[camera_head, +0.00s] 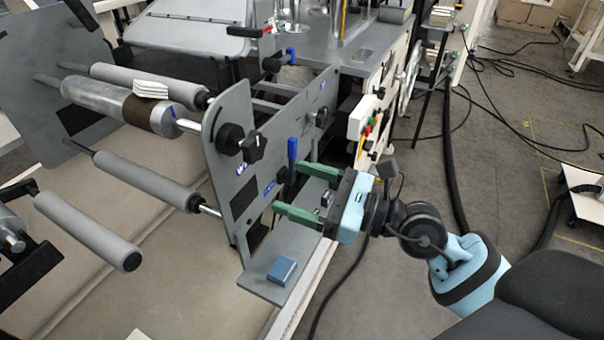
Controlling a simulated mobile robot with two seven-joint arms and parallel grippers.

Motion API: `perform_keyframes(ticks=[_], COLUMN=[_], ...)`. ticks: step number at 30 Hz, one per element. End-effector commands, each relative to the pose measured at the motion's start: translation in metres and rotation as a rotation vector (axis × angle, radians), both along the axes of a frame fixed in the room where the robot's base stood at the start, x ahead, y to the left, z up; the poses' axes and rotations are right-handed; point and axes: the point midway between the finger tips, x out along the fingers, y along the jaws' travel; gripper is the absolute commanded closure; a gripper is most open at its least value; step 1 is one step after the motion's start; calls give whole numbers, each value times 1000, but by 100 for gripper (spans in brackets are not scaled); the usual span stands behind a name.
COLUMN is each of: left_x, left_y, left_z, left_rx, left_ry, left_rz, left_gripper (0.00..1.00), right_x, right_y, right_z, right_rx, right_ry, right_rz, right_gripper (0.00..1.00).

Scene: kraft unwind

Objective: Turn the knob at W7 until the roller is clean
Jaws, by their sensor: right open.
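My left gripper is not in view.
A blue-handled lever (292,150) stands just above the upper finger. A blue block (281,270) lies on the ledge below the gripper. Grey rollers (145,180) run beside the metal one. Cables cross the floor at right.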

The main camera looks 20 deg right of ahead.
Motion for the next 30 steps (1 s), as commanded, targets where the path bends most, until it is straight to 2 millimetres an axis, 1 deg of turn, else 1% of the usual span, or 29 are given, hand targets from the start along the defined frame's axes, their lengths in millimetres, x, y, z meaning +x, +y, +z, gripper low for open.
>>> perform_keyframes(ticks=[1, 3, 6, 9, 15, 20, 23, 30], left_x=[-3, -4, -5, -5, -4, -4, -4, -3], left_y=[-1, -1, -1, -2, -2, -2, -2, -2], left_z=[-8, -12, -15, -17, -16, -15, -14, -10], left_rx=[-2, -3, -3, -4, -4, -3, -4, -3], left_ry=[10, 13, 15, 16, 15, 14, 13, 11], left_rz=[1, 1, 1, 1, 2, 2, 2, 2], left_gripper=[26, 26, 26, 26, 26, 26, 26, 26], right_x=[6, 13, 21, 25, 27, 31, 37, 59], right_y=[-3, -7, -13, -17, -19, -16, -11, 6], right_z=[2, 9, 18, 23, 26, 27, 27, 27], right_rx=[-116, -251, -389, -464, -490, -486, -483, -482], right_ry=[-77, -168, -260, -308, -325, -324, -323, -323], right_rz=[-16, -45, -83, -108, -118, -120, -118, -118], right_gripper=[25, 25, 25, 25, 25, 25, 25, 25])
